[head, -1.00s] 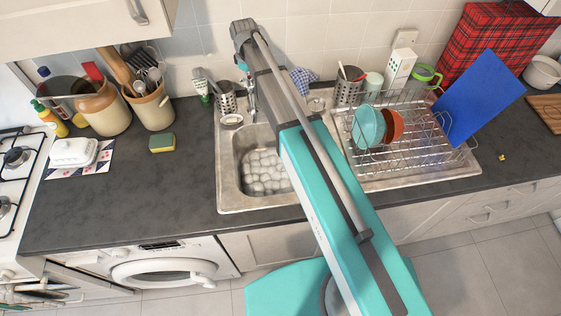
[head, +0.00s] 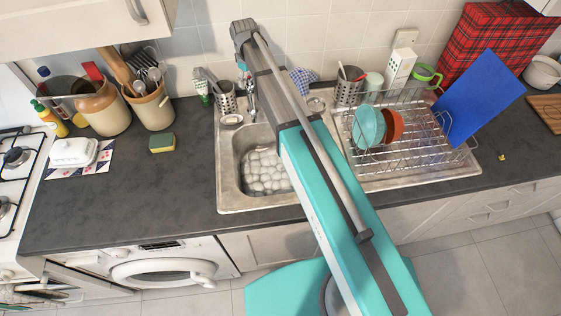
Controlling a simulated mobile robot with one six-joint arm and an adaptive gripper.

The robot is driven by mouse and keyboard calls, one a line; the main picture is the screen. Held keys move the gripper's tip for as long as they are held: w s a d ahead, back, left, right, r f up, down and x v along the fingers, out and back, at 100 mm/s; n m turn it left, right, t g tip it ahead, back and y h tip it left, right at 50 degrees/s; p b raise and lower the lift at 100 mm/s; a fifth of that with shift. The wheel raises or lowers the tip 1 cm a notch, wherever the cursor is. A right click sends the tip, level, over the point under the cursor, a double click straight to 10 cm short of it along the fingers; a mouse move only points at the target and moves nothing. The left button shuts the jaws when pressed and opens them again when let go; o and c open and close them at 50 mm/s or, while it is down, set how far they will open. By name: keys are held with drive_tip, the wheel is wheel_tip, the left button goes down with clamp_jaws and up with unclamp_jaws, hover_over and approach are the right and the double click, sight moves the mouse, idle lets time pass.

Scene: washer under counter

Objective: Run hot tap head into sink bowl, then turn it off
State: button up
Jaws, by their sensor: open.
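The steel sink bowl (head: 229,180) is set in the dark counter, with a pale, lumpy mass at its bottom that may be suds. My own arm crosses the picture diagonally and covers the bowl's right side. A small chrome tap part (head: 251,108) shows at the back edge of the sink, just left of my arm. The rest of the tap is hidden behind the arm, so I cannot tell which way its head points. No running water is visible. I do not see my gripper; no fingers show in this view.
A wire dish rack (head: 425,158) with plates stands right of the sink, a blue board (head: 482,98) leaning beside it. A steel cutlery holder (head: 227,98) stands behind the sink. A sponge (head: 162,143) and utensil crocks (head: 152,108) are left. The counter's front left is clear.

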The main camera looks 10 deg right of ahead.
drive_tip(key=shift+r, duration=0.15)
wheel_tip(320, 180, up, 8)
drive_tip(key=p, duration=0.8)
idle(0.4)
idle(0.5)
drive_tip(key=s+d+f+m+b, duration=0.2)
drive_tip(key=s+d+f+b, duration=0.2)
drive_tip(key=s, duration=0.4)
drive_tip(key=s+d+f+m+b, duration=0.3)
drive_tip(key=s+d, duration=0.3)
drive_tip(key=s, duration=0.2)
drive_tip(key=s+d+f+m+b, duration=0.3)
drive_tip(key=s+d+f+b, duration=0.2)
drive_tip(key=s, duration=0.4)
drive_tip(key=shift+d+f, duration=0.15)
drive_tip(key=shift+d, duration=0.1)
idle(1.4)
